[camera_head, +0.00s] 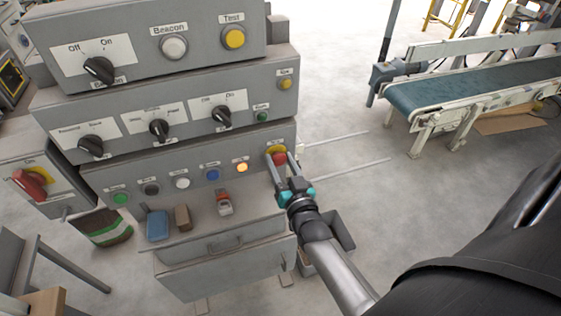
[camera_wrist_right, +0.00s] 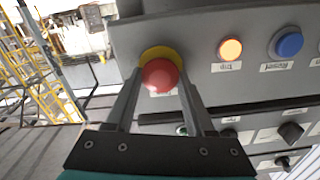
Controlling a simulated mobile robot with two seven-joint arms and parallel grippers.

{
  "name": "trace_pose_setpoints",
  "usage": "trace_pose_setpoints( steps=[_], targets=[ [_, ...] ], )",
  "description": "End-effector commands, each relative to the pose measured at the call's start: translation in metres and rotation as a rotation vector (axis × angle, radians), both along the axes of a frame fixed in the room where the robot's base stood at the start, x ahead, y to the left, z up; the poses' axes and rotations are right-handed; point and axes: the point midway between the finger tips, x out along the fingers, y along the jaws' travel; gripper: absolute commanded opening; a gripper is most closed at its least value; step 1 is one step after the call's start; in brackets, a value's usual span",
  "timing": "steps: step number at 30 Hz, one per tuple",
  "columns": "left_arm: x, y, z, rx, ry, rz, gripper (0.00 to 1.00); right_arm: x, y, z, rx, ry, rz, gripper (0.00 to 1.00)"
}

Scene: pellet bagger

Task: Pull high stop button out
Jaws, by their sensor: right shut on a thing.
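The high stop button is a red mushroom head on a yellow round base, at the right end of the lowest button row. The red stop button (camera_head: 279,158) shows in the head view, and it also shows in the right wrist view (camera_wrist_right: 160,75). My right gripper (camera_head: 280,165) reaches it from the front, with one finger on each side of the red head. In the right wrist view my right gripper (camera_wrist_right: 160,84) is shut on the button, and the yellow base shows behind it. My left gripper is not in view.
A lit orange button (camera_head: 242,167) and a blue button (camera_head: 212,174) sit left of the stop button. A small red-and-grey item (camera_head: 224,204), a brown block (camera_head: 183,217) and a blue item (camera_head: 157,225) lie on the ledge below. A conveyor (camera_head: 470,88) stands at the right.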

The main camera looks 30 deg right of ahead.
Motion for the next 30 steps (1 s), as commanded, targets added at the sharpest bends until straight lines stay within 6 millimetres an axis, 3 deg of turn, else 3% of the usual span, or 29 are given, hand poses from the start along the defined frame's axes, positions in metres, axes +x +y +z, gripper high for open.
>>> trace_pose_setpoints(
  steps=[17,18,25,30],
  targets=[
    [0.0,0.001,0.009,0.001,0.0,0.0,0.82,-0.013,0.003,-0.001,0.0,0.001,0.0,0.0],
    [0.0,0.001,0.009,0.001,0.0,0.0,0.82,-0.013,0.003,-0.001,0.0,0.002,0.0,0.59],
    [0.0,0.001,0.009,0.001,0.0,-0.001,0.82,-0.012,0.003,-0.001,0.0,0.001,0.0,0.84],
    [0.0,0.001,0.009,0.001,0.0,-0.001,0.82,-0.012,0.003,0.0,0.0,0.0,0.0,0.85]
  ],
)
